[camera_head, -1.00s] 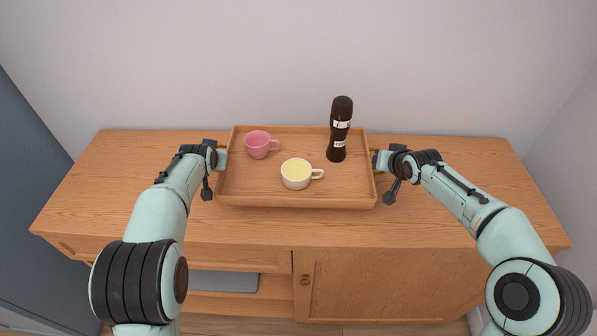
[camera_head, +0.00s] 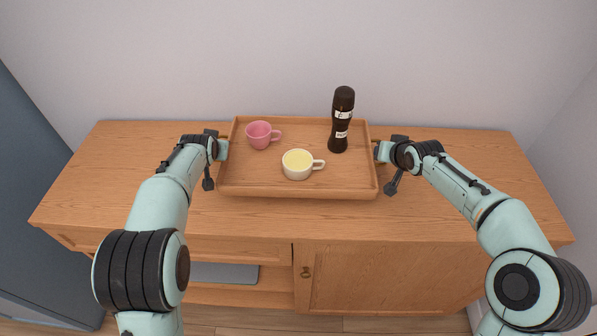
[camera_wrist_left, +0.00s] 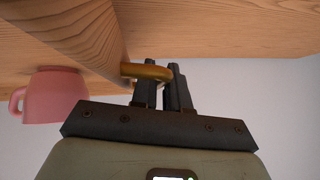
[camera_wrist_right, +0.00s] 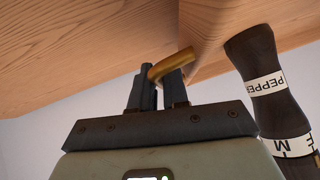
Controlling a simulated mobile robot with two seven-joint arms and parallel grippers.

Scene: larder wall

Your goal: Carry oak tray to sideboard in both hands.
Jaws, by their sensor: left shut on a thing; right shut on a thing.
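The oak tray (camera_head: 298,192) is level over the middle of the sideboard (camera_head: 440,215); I cannot tell whether it touches the top. It carries a pink cup (camera_head: 259,134), a cream cup with pale yellow contents (camera_head: 296,163) and a dark pepper mill (camera_head: 342,118), all upright. My left gripper (camera_head: 222,148) is shut on the tray's left brass handle (camera_wrist_left: 147,71). My right gripper (camera_head: 378,150) is shut on the right brass handle (camera_wrist_right: 170,65). The pink cup (camera_wrist_left: 55,95) and the mill (camera_wrist_right: 270,90) also show in the wrist views.
The sideboard top is bare on both sides of the tray. A pale wall (camera_head: 300,55) stands close behind. Below is an open shelf holding a flat grey object (camera_head: 225,273), beside a door with a knob (camera_head: 305,272).

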